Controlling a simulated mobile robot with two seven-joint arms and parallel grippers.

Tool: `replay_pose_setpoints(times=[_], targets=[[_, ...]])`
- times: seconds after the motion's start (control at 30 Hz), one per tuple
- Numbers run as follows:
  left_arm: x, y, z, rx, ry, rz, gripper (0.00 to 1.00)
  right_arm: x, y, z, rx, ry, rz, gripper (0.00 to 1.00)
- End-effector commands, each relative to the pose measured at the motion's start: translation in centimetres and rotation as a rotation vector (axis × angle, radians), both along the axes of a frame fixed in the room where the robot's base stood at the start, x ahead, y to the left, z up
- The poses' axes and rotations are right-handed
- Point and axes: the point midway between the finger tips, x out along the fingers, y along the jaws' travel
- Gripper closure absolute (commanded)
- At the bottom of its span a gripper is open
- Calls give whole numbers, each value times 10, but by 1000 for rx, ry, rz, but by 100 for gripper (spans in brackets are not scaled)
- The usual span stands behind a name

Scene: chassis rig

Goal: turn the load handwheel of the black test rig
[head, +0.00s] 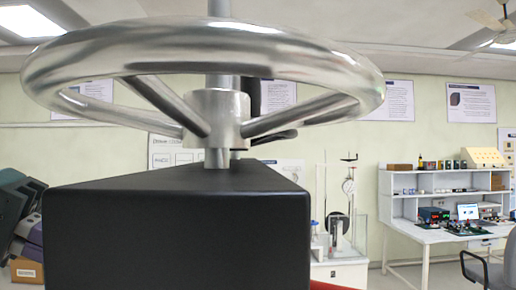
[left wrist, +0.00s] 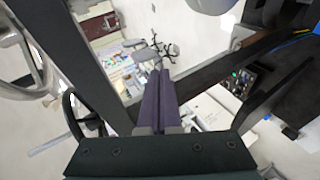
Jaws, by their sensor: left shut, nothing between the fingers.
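A large silver handwheel (head: 205,48) with spokes fills the upper part of the head view. Its hub sits on an upright shaft above the black test rig (head: 177,240). Part of a silver wheel also shows at the left edge of the left wrist view (left wrist: 40,62), with a smaller black wheel (left wrist: 70,118) beside it. My left gripper (left wrist: 158,74) is shut and empty in the left wrist view, its purple fingers together and apart from both wheels. My right gripper is not in view.
A white bench with shelves (head: 430,190) stands at the back right, with a chair (head: 487,268) before it. A dial-gauge stand (head: 348,187) is behind the rig. Dark frame bars cross the left wrist view around the fingers.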

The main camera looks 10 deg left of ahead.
Motion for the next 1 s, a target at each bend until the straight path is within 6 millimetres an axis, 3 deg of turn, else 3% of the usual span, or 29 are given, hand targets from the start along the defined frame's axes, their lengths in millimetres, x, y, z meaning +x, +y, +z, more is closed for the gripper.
replay_pose_setpoints(times=[0.03, 0.1, 0.2, 0.3, 0.53, 0.93, 1.0], targets=[[7, 11, 23, -97, -23, 16, 100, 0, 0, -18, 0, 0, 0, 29], [7, 21, 66, -239, -41, 15, 100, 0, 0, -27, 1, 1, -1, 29], [1, 33, 115, -388, -64, -2, 100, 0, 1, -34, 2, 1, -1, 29], [-7, 40, 144, -473, -75, -22, 100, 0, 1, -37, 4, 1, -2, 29], [-2, 25, 161, -507, -75, -35, 100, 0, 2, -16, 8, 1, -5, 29], [36, -51, 164, -507, -74, -37, 100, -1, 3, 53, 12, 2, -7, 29], [31, -61, 162, -503, -72, -36, 100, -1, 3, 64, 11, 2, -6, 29]])
